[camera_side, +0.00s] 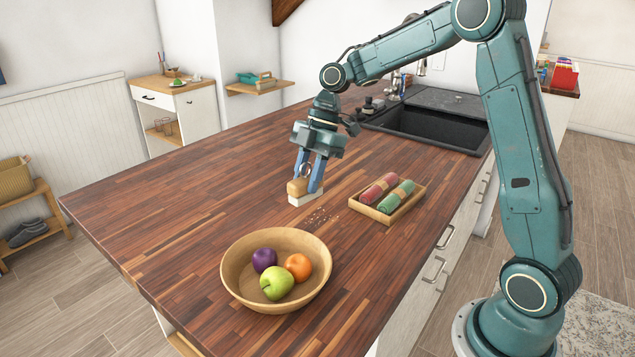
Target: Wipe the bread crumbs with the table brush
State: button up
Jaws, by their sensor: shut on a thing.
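The table brush (298,188) has a tan wooden top and a pale lower part. My gripper (307,183) points down with its blue fingers shut on the brush. The brush is upright at the wooden counter's surface; I cannot tell whether it touches the wood. The bread crumbs (320,216) are a small scatter of light and brown bits on the counter. They lie just in front and to the right of the brush, apart from it in the picture.
A wooden bowl (232,283) with a plum, an orange and a green apple stands in front of the crumbs. A wooden tray (381,217) with a red and a green rolled cloth lies to their right. A black sink (425,125) is behind. The counter's left side is clear.

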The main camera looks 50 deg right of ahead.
jog(key=w+d+f+n+g, duration=0.1)
jog(key=d+n+g, duration=0.1)
jog(key=d+n, duration=0.5)
jog(key=d, duration=0.3)
jog(key=shift+d+f+n+g+h, duration=0.15)
jog(key=shift+n+g+h, duration=0.15)
jog(key=shift+g+h, duration=0.1)
jog(key=shift+w, duration=0.1)
